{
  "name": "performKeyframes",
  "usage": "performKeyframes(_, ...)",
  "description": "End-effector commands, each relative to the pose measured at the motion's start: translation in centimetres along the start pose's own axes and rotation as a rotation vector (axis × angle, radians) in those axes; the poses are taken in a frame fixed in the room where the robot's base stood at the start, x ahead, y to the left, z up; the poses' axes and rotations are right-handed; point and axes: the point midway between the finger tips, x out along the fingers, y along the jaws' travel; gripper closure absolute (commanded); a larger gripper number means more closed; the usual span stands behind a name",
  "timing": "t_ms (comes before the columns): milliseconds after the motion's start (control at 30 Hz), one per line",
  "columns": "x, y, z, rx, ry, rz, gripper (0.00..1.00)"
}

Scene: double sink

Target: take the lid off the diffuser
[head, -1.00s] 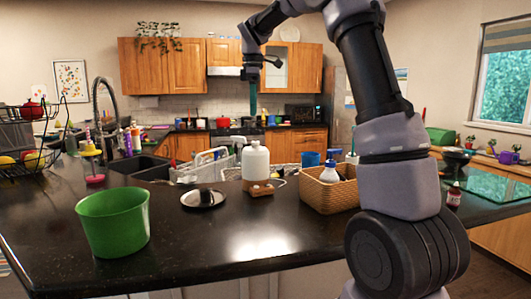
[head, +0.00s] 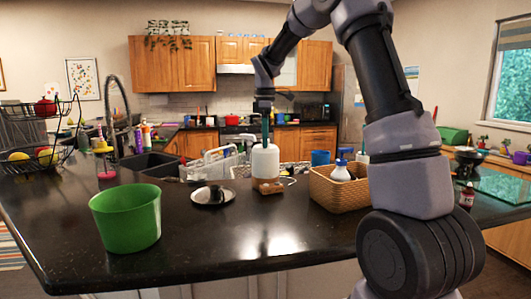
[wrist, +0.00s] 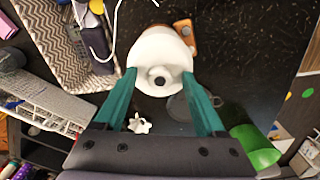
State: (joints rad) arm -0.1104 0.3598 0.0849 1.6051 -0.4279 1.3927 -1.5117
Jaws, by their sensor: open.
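The diffuser has a white bottle-shaped lid (head: 265,162) on a brown wooden base (head: 266,187), standing upright on the dark counter. In the wrist view the white lid (wrist: 163,48) is seen from above, with a dark hole in its top and part of the wooden base (wrist: 185,32) beyond it. My gripper (head: 265,138) hangs straight down at the top of the lid in the head view. In the wrist view my gripper (wrist: 159,73) is open, its teal fingertips at either side of the lid. I cannot tell whether they touch it.
A wicker basket (head: 333,195) with bottles stands just right of the diffuser. A small metal plate (head: 230,197) with a dark item lies to its left. A green bucket (head: 127,220) stands at the front left. The counter front is clear.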

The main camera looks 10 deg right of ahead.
Motion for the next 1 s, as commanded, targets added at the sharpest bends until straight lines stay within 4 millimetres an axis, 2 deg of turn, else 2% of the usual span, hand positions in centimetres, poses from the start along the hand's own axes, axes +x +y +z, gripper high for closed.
performKeyframes(133, 0.0, 0.0, 0.0, 0.000, 0.000, 0.000, 0.28)
performKeyframes(167, 0.0, 0.0, 0.0, 0.000, 0.000, 0.000, 0.36)
performKeyframes(200, 0.0, 0.0, 0.0, 0.000, 0.000, 0.000, 0.51)
performKeyframes(333, 0.0, 0.0, 0.0, 0.000, 0.000, 0.000, 1.00)
performKeyframes(667, -0.4, 0.0, 0.0, -0.001, 0.000, 0.002, 1.00)
performKeyframes(767, -1.6, 0.1, 0.0, 0.000, 0.000, 0.003, 1.00)
performKeyframes(1000, -6.5, 0.1, 0.0, 0.000, 0.001, 0.004, 1.00)
